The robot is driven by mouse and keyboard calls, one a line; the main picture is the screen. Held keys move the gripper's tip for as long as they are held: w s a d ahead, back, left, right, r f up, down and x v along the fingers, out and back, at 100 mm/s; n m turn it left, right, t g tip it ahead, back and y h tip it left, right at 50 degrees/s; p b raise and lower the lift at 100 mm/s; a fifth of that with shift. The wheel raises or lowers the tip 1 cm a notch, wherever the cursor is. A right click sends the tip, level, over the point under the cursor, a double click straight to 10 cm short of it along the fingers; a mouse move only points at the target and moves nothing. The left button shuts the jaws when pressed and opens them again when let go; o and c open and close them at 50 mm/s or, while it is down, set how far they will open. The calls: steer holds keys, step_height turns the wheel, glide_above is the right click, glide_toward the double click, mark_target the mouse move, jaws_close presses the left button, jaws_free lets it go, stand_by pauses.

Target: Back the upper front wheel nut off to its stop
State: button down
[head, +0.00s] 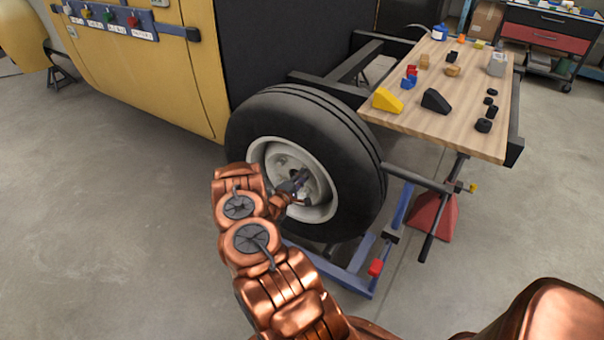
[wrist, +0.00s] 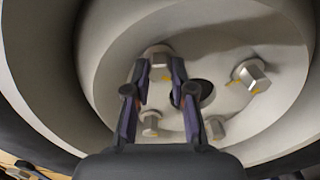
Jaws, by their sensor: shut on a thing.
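The wheel (head: 365,150) has a black tyre and a pale dished rim, and stands below the yellow body. My gripper (head: 298,184) reaches into the rim from the lower left. In the wrist view, my gripper's fingertips (wrist: 160,72) lie on either side of the upper front wheel nut (wrist: 158,52), a grey hex nut with yellow marks, and are shut on it. Another nut (wrist: 252,76) sits at the right. Two more, a lower left nut (wrist: 151,124) and a lower right nut (wrist: 215,127), show below. The fingers hide part of the hub face.
A dark round hole (wrist: 205,92) is in the hub face. A wooden-topped bench (head: 430,125) with blocks and small parts stands right of the wheel. A blue frame (head: 345,278) and a red stand (head: 432,217) are below it. Floor at the left is clear.

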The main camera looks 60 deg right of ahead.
steer(key=shift+n+p, duration=0.65)
steer(key=shift+n, duration=1.65)
steer(key=c, duration=1)
jaws_free()
steer(key=a, duration=1.2)
steer(key=shift+s, duration=0.25)
steer(key=shift+f, duration=0.1)
